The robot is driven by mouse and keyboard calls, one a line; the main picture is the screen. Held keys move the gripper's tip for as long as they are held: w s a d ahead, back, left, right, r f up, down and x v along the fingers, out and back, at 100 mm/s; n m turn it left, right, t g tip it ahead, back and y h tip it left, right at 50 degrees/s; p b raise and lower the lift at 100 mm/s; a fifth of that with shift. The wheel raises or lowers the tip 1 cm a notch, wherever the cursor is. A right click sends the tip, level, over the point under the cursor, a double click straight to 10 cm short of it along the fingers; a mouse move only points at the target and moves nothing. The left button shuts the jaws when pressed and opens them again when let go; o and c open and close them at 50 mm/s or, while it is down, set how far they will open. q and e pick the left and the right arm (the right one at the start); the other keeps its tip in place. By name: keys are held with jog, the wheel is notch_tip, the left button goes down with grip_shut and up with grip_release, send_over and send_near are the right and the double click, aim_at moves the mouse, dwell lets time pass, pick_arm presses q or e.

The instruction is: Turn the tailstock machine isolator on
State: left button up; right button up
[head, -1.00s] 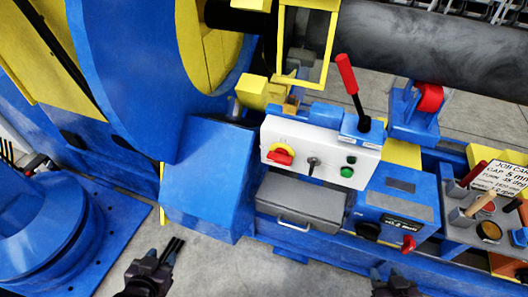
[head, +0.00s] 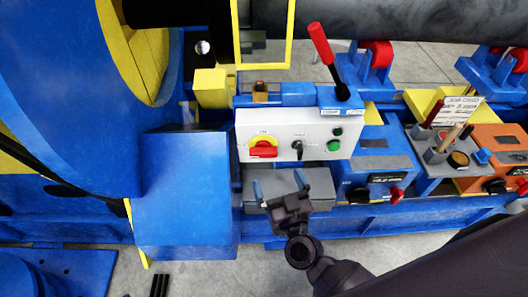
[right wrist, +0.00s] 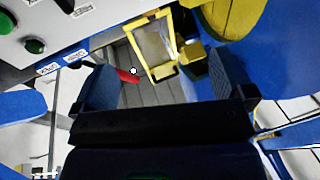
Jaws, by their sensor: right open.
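The isolator is a red rotary handle on a yellow plate (head: 263,147), at the left of the white control panel (head: 318,128) in the head view. Its red grip looks roughly horizontal. My right gripper (head: 279,184) is open and empty, in front of the panel and lower than the isolator in the picture, apart from it. In the right wrist view its two blue fingers (right wrist: 165,85) stand wide apart with nothing between them; the isolator cannot be made out there. Only dark fingertips of my left gripper (head: 159,285) show at the bottom edge.
The panel also carries a black selector (head: 297,147) and a green button (head: 334,145). A red-handled lever (head: 322,43) rises above it. A grey drawer box (head: 318,187) sits below. A blue guard (head: 184,190) stands close on the left.

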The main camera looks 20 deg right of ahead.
aim_at(263, 154)
jog(key=w+f+m+g+h+b, duration=0.1)
jog(key=w, duration=0.3)
jog(key=w+f+m+h+b, duration=0.1)
jog(key=w+h, duration=0.1)
jog(key=w, duration=0.3)
jog(key=w+f+g+h+b, duration=0.1)
jog(key=w+f+h, duration=0.1)
jog(key=w, duration=0.3)
jog(key=shift+d+f+m+g+b, duration=0.1)
jog(key=shift+d+m+g+b, duration=0.2)
jog(key=shift+d+m, duration=0.1)
